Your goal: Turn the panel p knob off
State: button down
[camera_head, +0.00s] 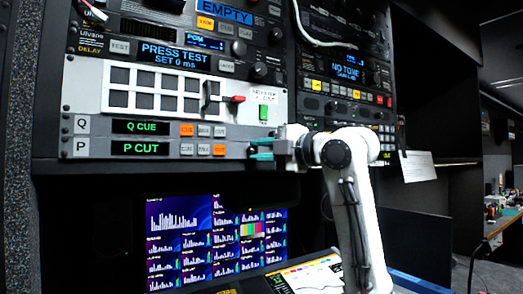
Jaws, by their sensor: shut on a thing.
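Panel P (125,158) is the lowest grey strip of the left rack, marked with a white P label (80,147). Its display (141,148) reads "P CUT" in green. Three small buttons (203,150) sit right of the display, the rightmost one orange-red. My gripper (257,149) reaches in from the right with teal fingertips, at the right end of panel P. It is shut on the panel P knob, which is mostly hidden between the fingers. The knob's pointer and setting cannot be made out.
Panel Q (125,118), with a "Q CUE" display, lies directly above. Higher up, a white panel (160,72) has a red-tipped lever (232,99) and a green switch (263,112). Below are a monitor (200,240) and a lit console (305,278). A white cable (310,35) hangs over the racks.

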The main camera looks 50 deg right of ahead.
jog(key=n, duration=0.1)
jog(key=n+g+p, duration=0.1)
jog(key=n, duration=0.1)
jog(key=n+g+h, duration=0.1)
jog(key=n, duration=0.1)
jog(key=shift+a+r+p, duration=0.15)
jog(key=shift+r+p, duration=0.1)
jog(key=shift+p, duration=0.15)
jog(key=n+g+h, duration=0.1)
jog(key=n, duration=0.1)
jog(key=shift+w+a+n+p, duration=0.1)
jog(key=shift+n+p, duration=0.3)
jog(key=shift+a+n+g+h+p, duration=0.1)
jog(key=shift+n+g+h+p, duration=0.25)
jog(key=shift+n+h, duration=0.35)
jog(key=shift+f, duration=0.1)
jog(key=c, duration=1)
grip_release()
jog(key=shift+r, duration=0.2)
jog(key=b+v, duration=0.2)
jog(key=v, duration=0.8)
jog(key=shift+s+r, duration=0.15)
jog(key=shift+s, duration=0.2)
